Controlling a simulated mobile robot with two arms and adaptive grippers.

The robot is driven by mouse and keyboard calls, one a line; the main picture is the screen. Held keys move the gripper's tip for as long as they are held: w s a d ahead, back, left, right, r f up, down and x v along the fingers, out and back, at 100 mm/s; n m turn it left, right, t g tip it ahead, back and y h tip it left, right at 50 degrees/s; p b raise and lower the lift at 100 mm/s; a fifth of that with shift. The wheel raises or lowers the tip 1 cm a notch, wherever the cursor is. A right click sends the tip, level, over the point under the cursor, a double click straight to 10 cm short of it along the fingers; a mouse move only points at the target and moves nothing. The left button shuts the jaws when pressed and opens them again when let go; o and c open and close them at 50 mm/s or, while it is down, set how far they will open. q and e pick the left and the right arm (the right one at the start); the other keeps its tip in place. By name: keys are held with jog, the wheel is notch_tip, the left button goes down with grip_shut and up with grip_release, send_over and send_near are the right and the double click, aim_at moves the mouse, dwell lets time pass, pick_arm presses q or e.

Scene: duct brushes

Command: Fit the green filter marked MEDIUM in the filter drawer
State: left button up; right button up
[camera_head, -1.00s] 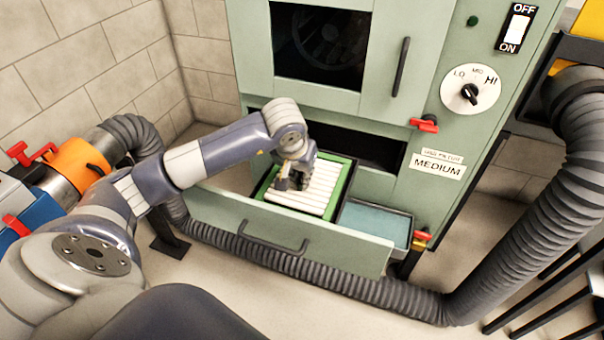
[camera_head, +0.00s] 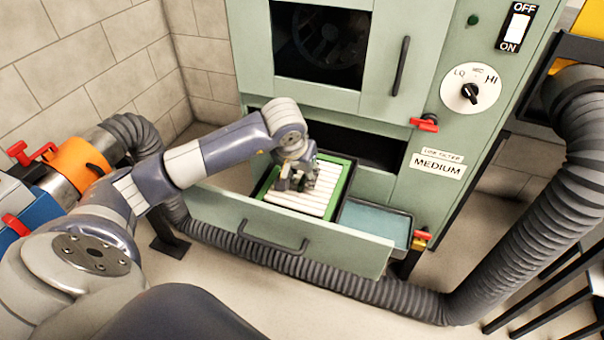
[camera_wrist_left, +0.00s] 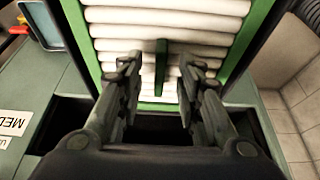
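The green filter (camera_head: 318,196), a green frame around white pleats, lies flat in the left compartment of the pulled-out filter drawer (camera_head: 285,236). In the left wrist view the filter (camera_wrist_left: 255,45) shows with a short upright green tab (camera_wrist_left: 161,68) on it. My left gripper (camera_head: 297,188) is over the filter's pleats. In the wrist view its two fingers (camera_wrist_left: 160,62) stand apart on either side of the tab, with gaps on both sides. The label reading MEDIUM (camera_head: 437,167) is on the cabinet front. My right gripper is not in view.
A blue-floored tray (camera_head: 374,222) is at the drawer's right. The drawer front has a dark handle (camera_head: 272,240). A ribbed hose (camera_head: 400,297) runs below the drawer and up the right. Red clamps (camera_head: 425,124) are on the cabinet. A block wall (camera_head: 90,60) stands at left.

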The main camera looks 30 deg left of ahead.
pick_arm(q)
jog(key=shift+r, duration=0.1)
jog(key=v, duration=1.1)
jog(key=shift+s+r, duration=0.3)
jog(key=shift+r, duration=0.05)
jog(key=shift+d, duration=0.1)
